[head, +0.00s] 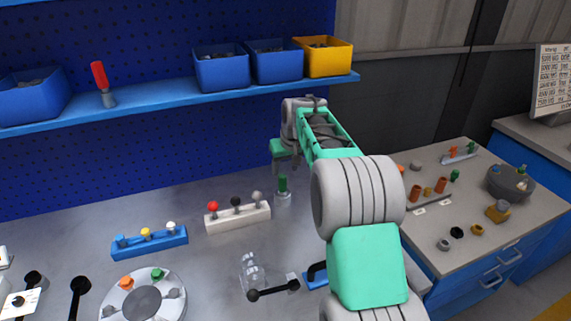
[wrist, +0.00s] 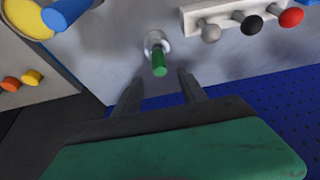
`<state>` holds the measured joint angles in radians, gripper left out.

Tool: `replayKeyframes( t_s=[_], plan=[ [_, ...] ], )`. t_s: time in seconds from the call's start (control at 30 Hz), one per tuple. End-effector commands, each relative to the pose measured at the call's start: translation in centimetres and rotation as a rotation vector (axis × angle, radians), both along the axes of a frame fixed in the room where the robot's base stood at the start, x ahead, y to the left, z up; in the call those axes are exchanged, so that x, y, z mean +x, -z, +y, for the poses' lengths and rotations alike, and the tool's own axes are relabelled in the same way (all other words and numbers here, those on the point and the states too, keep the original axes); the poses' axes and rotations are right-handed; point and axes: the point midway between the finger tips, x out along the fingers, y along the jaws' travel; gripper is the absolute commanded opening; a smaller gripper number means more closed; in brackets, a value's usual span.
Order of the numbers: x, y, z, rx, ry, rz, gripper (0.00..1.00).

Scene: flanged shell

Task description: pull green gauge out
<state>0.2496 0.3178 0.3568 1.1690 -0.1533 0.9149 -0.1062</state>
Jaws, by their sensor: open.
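The green gauge (head: 283,184) stands upright in a small round metal holder (head: 283,197) on the grey bench, right of the white block. In the wrist view the green gauge (wrist: 159,64) shows in its holder (wrist: 155,42), near the picture's middle. My gripper (head: 287,166) hangs just above the gauge in the head view. In the wrist view my gripper (wrist: 158,78) has its fingers apart, one to each side of the gauge's line. They hold nothing, and I cannot tell exactly how far their tips are from the gauge.
A white block (head: 238,218) with red, black and grey knobs stands left of the gauge. A blue block (head: 149,243) with knobs and a round white plate (head: 143,298) lie farther left. A blue shelf (head: 180,98) with bins overhangs the back.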

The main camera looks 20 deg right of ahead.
Motion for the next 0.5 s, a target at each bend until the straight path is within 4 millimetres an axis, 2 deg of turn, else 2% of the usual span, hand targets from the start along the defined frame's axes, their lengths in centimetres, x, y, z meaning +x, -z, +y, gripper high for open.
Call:
replayKeyframes(
  t_s=[0.17,0.5],
  plan=[
    [0.9,1.5,-0.2,0.000,0.000,0.000,0.49],
    [3.0,6.6,-0.1,0.000,0.000,-0.002,0.49]
  ],
)
